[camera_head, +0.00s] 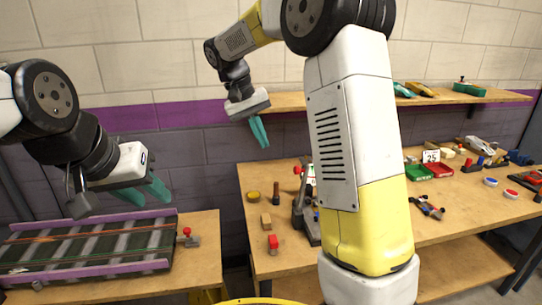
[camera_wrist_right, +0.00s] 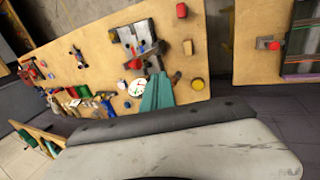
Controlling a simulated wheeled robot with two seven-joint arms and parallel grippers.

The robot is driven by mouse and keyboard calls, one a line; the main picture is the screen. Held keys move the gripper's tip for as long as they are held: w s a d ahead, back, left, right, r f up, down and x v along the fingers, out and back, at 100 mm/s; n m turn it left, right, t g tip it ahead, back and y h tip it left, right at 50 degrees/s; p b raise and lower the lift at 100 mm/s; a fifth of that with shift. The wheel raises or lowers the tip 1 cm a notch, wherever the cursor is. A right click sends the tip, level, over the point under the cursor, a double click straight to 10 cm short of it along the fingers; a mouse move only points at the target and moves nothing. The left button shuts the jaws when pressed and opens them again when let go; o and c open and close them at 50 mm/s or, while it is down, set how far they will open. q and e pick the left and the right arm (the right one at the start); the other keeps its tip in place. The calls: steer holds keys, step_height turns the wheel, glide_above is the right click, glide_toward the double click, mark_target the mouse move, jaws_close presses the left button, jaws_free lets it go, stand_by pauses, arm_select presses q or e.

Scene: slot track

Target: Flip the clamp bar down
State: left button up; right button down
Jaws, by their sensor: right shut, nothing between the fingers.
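I cannot tell for certain which part is the clamp bar. A small grey fixture with a red knob (camera_head: 187,238) stands at the right end of the slot track (camera_head: 95,245) on the left table; it also shows in the right wrist view (camera_wrist_right: 268,43). A dark grey upright device (camera_head: 303,215) stands on the right bench, partly hidden by my right arm. My left gripper (camera_head: 147,194) is open and empty above the track. My right gripper (camera_head: 262,136) is shut and empty, raised above the bench near the wall; its teal fingers show in the right wrist view (camera_wrist_right: 158,92).
The right bench (camera_head: 262,185) holds a yellow round piece (camera_head: 254,196), a wooden block (camera_head: 266,221), a red-topped block (camera_head: 273,243), and red and green bins (camera_head: 432,171). A wall shelf (camera_head: 290,101) runs behind. A gap separates the two tables.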

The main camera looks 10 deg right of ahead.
steer(key=d+f, duration=0.7)
steer(key=f, duration=0.2)
steer(key=shift+d+f, duration=0.15)
steer(key=shift+d, duration=0.1)
steer(key=shift+w, duration=0.1)
